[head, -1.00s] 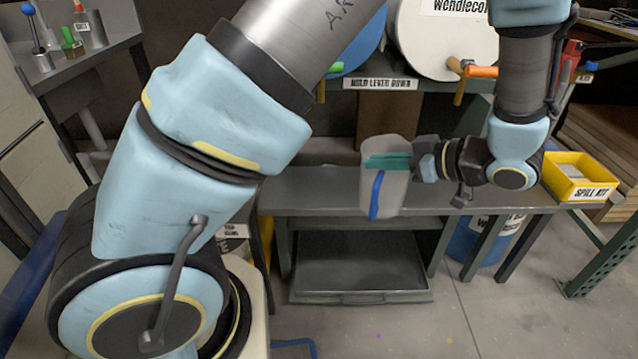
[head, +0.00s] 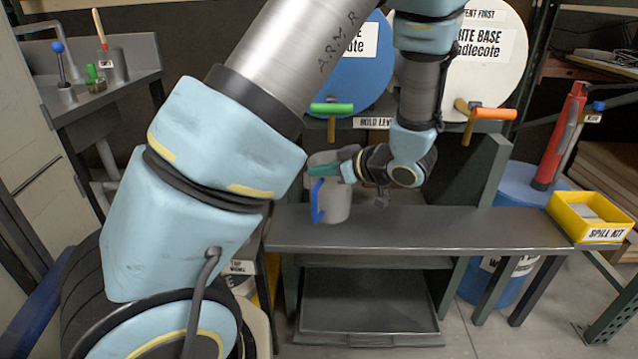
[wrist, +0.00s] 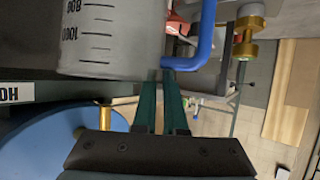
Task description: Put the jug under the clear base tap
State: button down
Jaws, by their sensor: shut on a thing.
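The jug (head: 337,200) is a grey, translucent vessel with a blue handle (head: 317,201). It hangs upright from my gripper (head: 322,172), whose green fingers are shut on it near the handle. In the head view it is at the bench's left part, below the green-handled tap (head: 331,109) of the blue drum (head: 365,80); I cannot tell whether it touches the bench. The drum's label is mostly hidden by my arm. The wrist view shows the jug's volume marks (wrist: 110,35), the blue handle (wrist: 203,45) and my fingers (wrist: 165,80).
A white drum (head: 450,80) labelled white base, with an orange-handled tap (head: 492,113), is to the right. The bench (head: 430,228) is clear right of the jug. A yellow spill kit bin (head: 590,215) and red extinguisher-like cylinder (head: 562,135) stand at the right.

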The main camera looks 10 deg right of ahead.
aim_at(323, 182)
jog(key=shift+w+a+f, duration=0.15)
jog(key=shift+f, duration=1.7)
jog(key=c, duration=1)
grip_release()
jog(key=shift+d+r, duration=0.2)
jog(key=shift+r, duration=0.05)
jog(key=v, duration=1.1)
jog(key=shift+s+d+r, duration=0.1)
jog(key=shift+s+r, duration=0.05)
jog(key=shift+s, duration=0.2)
